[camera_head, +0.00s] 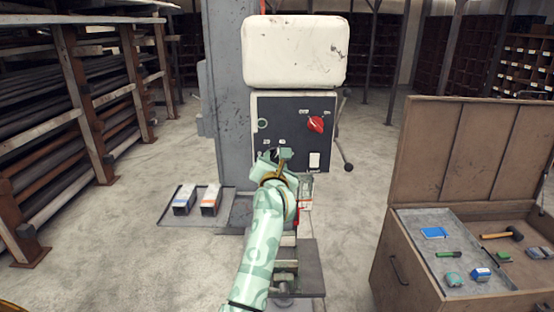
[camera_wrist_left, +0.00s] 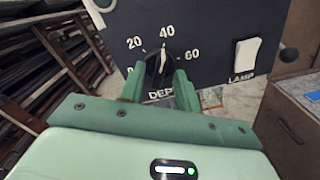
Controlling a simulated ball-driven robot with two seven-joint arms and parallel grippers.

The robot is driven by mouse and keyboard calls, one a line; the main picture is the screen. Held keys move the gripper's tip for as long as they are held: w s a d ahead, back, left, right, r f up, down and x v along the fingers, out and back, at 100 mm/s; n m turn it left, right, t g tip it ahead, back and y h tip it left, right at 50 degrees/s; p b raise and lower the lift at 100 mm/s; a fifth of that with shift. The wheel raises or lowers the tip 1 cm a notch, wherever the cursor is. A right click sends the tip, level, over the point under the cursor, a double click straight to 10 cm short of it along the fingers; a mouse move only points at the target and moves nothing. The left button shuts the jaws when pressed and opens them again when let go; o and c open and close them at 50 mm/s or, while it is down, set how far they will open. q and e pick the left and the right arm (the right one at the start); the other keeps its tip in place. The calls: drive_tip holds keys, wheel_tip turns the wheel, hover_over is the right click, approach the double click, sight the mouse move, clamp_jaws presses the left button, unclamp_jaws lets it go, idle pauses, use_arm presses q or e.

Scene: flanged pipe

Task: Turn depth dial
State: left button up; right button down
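The black depth dial (camera_wrist_left: 159,64) sits on the dark control panel (camera_head: 290,112), below the printed 20, 40 and 60. Its white pointer line aims close to 40. My left gripper (camera_wrist_left: 160,76) has one green finger on each side of the dial, close against it, and looks shut on it. In the head view my left gripper (camera_head: 275,158) is at the panel's lower left and covers most of the dial. My right gripper is in neither view.
A red knob (camera_head: 316,124) and a white lamp switch (camera_head: 314,160) are on the same panel, right of the dial. A lever (camera_head: 346,148) stands at the panel's right side. An open wooden chest (camera_head: 400,265) with tools is at the right.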

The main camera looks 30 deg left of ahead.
use_arm(q)
drive_tip(key=shift+s, duration=0.15)
drive_tip(key=shift+r, duration=0.1)
drive_tip(key=shift+c, duration=1.2)
clamp_jaws()
